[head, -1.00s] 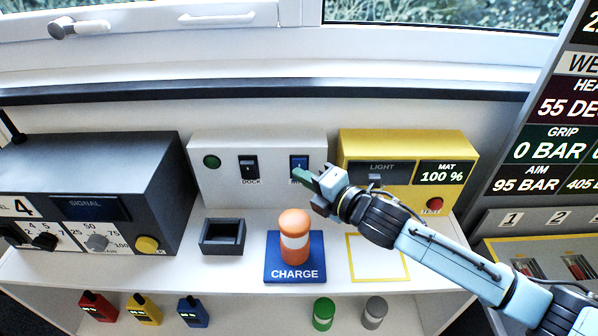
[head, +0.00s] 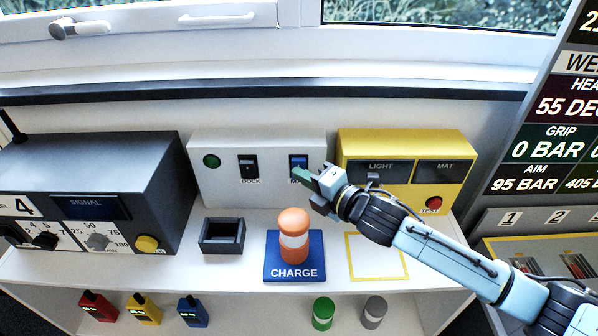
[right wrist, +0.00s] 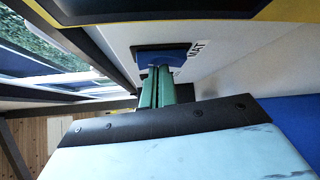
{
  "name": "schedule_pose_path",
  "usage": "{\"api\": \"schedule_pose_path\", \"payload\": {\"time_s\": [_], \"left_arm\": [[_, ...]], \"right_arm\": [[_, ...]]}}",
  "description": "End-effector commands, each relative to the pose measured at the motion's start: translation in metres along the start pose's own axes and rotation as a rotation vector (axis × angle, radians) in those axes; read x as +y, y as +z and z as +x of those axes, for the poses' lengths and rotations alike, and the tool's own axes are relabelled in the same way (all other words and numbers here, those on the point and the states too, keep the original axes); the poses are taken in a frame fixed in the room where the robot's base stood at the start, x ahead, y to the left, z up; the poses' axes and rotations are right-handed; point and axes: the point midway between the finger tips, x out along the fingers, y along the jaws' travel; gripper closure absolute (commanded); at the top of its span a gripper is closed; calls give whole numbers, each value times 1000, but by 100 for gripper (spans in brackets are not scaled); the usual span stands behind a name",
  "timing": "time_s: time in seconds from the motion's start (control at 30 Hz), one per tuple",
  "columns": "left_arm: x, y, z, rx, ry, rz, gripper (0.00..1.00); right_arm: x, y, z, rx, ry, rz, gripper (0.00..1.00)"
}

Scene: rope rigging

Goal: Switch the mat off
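The mat switch (head: 298,161) is a blue rocker on the white panel, with its label partly hidden behind my gripper. It also shows in the right wrist view (right wrist: 172,57), beside the letters MAT. My right gripper (head: 297,173) has its green fingers together, with nothing between them. In the right wrist view the fingertips (right wrist: 160,70) are at the rocker and seem to touch it. The MAT display (head: 445,172) on the yellow box is dark, with no percentage. My left gripper is not in view.
A black dock switch (head: 249,167) and a green button (head: 211,161) are on the same panel. An orange and white cylinder (head: 294,240) stands on the blue CHARGE pad (head: 280,273) below. An open dark box (head: 222,249) stands to its left.

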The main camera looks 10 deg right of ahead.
Motion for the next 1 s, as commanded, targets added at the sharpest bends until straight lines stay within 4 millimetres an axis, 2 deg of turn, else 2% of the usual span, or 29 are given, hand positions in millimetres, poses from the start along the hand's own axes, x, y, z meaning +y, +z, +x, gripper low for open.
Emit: {"api": "schedule_pose_path", "payload": {"time_s": [0.1,0.73,1.0], "left_arm": [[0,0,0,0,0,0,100],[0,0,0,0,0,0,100],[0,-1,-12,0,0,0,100]], "right_arm": [[-1,6,2,-11,-4,-3,100],[-1,10,3,-18,-6,-6,100],[6,5,-5,-17,-5,-7,100]]}}
